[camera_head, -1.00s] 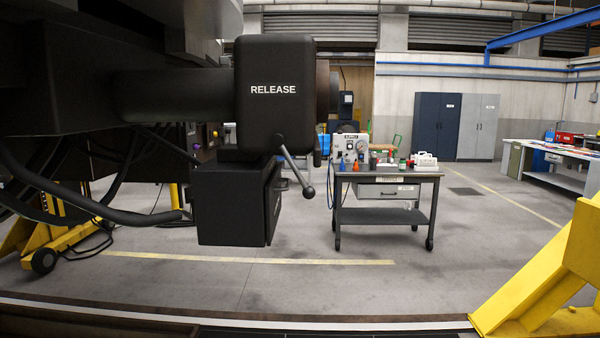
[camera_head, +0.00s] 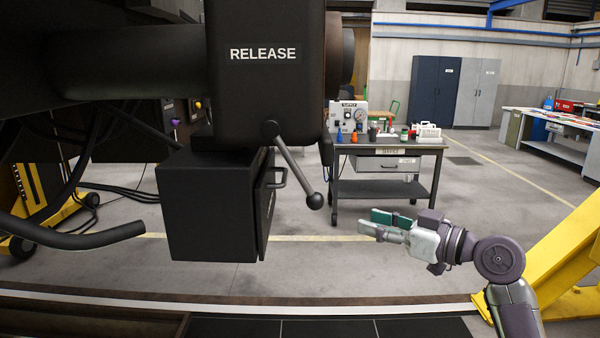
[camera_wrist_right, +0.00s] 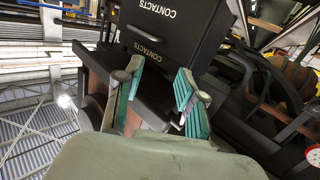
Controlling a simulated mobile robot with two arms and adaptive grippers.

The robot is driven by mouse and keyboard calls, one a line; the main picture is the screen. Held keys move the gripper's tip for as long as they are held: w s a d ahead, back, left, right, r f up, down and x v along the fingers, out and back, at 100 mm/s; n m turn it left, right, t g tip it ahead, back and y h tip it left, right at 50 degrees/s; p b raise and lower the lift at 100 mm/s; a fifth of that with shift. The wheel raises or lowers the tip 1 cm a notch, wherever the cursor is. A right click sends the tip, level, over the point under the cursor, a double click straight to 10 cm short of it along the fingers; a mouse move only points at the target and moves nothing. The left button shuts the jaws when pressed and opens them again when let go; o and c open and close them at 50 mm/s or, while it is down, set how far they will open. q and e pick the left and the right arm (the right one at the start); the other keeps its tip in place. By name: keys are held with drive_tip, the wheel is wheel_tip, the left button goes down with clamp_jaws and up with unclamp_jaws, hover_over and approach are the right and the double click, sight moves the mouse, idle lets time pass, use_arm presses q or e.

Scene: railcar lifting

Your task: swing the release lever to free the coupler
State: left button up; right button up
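The coupler (camera_head: 268,95) is a black block marked RELEASE, at the upper middle of the head view. Its release lever (camera_head: 294,166) is a grey rod that slants down and right from a pivot on the block's lower edge to a dark ball knob (camera_head: 315,201). My right gripper (camera_head: 376,223) is to the right of the knob and a little lower in the picture, apart from it, pointing left. In the right wrist view the gripper (camera_wrist_right: 160,75) has its teal-padded fingers spread with nothing held. I cannot make out the lever there. My left gripper is not in view.
A black box (camera_head: 208,210) with a handle hangs under the coupler; the wrist view shows a box marked CONTACTS (camera_wrist_right: 165,30). A black hose (camera_head: 80,237) is at left. A yellow stand (camera_head: 565,245) is at right. A service cart (camera_head: 385,190) stands behind.

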sight(304, 177)
drive_tip(key=s+a+r+n+g+y, duration=0.25)
drive_tip(key=s+r+n, duration=0.35)
drive_tip(key=r, duration=0.4)
drive_tip(key=shift+m, duration=0.6)
drive_tip(key=p+x, duration=0.2)
drive_tip(key=x, duration=0.2)
drive_tip(key=p+x, duration=0.2)
drive_tip(key=x, duration=0.2)
drive_tip(key=s+p+x, duration=0.1)
drive_tip(key=p+x, duration=0.1)
drive_tip(key=x, duration=0.2)
drive_tip(key=shift+w+a, duration=0.1)
drive_tip(key=shift+a, duration=0.2)
drive_tip(key=shift+w+a+f, duration=0.15)
drive_tip(key=shift+w+a, duration=0.15)
drive_tip(key=shift+a, duration=0.2)
clamp_jaws()
